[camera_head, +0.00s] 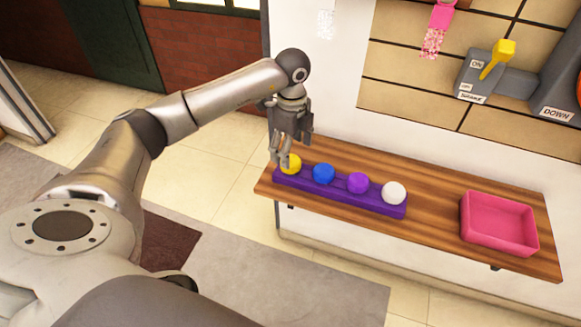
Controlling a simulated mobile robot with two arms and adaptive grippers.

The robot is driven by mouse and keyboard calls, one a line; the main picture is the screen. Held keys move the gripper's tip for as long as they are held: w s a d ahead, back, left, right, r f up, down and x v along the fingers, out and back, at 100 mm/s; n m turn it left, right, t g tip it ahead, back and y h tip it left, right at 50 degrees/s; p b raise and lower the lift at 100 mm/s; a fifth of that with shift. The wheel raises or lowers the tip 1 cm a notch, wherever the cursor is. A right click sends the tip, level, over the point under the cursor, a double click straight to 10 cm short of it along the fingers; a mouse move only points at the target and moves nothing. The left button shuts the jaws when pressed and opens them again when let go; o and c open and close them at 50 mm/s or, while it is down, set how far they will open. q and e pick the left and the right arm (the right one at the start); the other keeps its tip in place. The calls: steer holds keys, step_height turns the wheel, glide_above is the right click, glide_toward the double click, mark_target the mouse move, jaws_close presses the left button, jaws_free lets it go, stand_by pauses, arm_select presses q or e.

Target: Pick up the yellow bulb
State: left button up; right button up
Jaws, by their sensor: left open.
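The yellow bulb (293,165) sits at the left end of a purple holder (340,194) on a wooden shelf (435,222). My left gripper (283,160) points down at the yellow bulb, its fingers overlapping the bulb's left side in the picture. The gripper is open; I cannot tell whether a finger touches the bulb. The fingers hide part of the bulb. My right gripper is not in view.
A blue bulb (324,174), a violet bulb (358,183) and a white bulb (394,193) share the holder. An empty pink tray (500,224) stands at the shelf's right. A grey panel with a yellow lever (497,59) is on the wall.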

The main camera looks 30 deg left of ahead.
mark_target(291, 168)
arm_select(q)
steer(key=f, duration=0.3)
steer(key=f+p, duration=0.1)
steer(key=shift+s+a+f, duration=0.15)
steer(key=shift+s+f, duration=0.05)
steer(key=shift+s, duration=0.15)
steer(key=shift+f, duration=0.35)
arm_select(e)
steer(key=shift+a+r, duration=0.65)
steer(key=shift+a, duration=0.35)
arm_select(q)
steer(key=shift+c, duration=0.4)
steer(key=c, duration=1)
steer(key=shift+r, duration=0.1)
steer(key=shift+c, duration=0.2)
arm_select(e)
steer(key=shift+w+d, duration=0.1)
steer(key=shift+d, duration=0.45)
arm_select(q)
steer(key=shift+r, duration=0.1)
